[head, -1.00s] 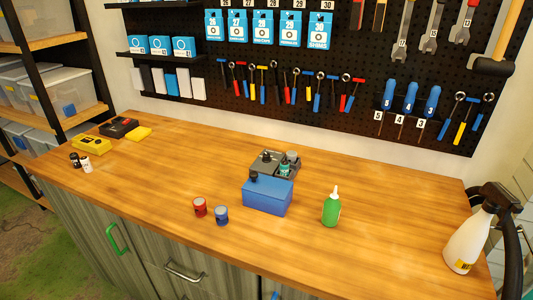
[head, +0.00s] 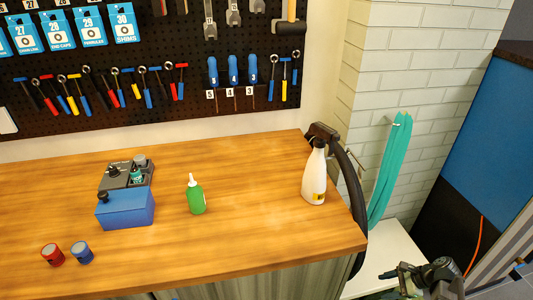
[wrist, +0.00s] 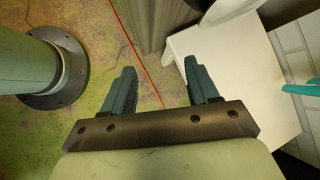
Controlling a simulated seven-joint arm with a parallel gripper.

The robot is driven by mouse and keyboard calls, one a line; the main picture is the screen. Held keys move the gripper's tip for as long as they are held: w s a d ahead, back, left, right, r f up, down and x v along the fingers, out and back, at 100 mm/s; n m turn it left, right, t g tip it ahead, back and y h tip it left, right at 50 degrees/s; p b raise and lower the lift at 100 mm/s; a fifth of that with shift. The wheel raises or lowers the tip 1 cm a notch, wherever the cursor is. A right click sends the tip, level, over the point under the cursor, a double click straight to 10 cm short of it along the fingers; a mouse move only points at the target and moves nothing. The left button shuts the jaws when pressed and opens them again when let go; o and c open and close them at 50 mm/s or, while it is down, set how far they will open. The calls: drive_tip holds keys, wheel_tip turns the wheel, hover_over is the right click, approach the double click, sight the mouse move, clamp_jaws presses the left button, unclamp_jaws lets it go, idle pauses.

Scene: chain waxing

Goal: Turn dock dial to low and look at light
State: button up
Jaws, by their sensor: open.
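A grey dock (head: 116,178) with a black knob on top stands toward the back left of the wooden bench in the head view. A small teal bottle (head: 137,175) and a grey-lidded jar sit in it. A blue box (head: 126,210) with a small black knob (head: 102,197) on its top left corner stands right in front of the dock and hides part of it. The dial's setting and any light are too small to make out. My gripper (wrist: 160,85) is open and empty in the wrist view, pointing down over the floor, away from the bench top.
A green bottle (head: 196,196), a red can (head: 52,255), a blue can (head: 82,252) and a white spray bottle (head: 315,175) stand on the bench (head: 250,215). A white low surface (head: 395,262) lies right of the bench. An orange cable (wrist: 148,75) crosses the floor.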

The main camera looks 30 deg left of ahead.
drive_tip(key=w+a+r+m+t+y, duration=0.1)
drive_tip(key=w+a+r+y, duration=0.3)
drive_tip(key=r, duration=0.6)
drive_tip(key=w+a+r+m+h, duration=0.1)
drive_tip(key=w+r, duration=0.4)
drive_tip(key=r, duration=0.5)
drive_tip(key=w+a+r+m+t+y, duration=0.1)
drive_tip(key=w+a+r+y, duration=0.3)
drive_tip(key=r, duration=0.7)
drive_tip(key=s+a+r+n+g, duration=0.1)
drive_tip(key=a+r+n, duration=0.1)
drive_tip(key=a+r, duration=0.45)
drive_tip(key=a+r+n+g, duration=0.1)
drive_tip(key=a+r, duration=0.2)
drive_tip(key=r, duration=0.7)
drive_tip(key=s+a+r+n+g, duration=0.1)
drive_tip(key=a+r+n, duration=0.1)
drive_tip(key=a+r, duration=0.45)
drive_tip(key=s+a+r+n+g+h, duration=0.15)
drive_tip(key=a+n, duration=0.25)
drive_tip(key=a, duration=0.4)
drive_tip(key=s+a+r+n+g+h, duration=0.1)
drive_tip(key=s+a+n+h, duration=0.1)
drive_tip(key=a+n, duration=0.35)
drive_tip(key=n+t+h, duration=0.5)
drive_tip(key=n+h, duration=0.6)
drive_tip(key=n, duration=1.6)
approach(112, 168)
wheel_tip(112, 168, down, 9)
drive_tip(key=shift+s+f, duration=0.1)
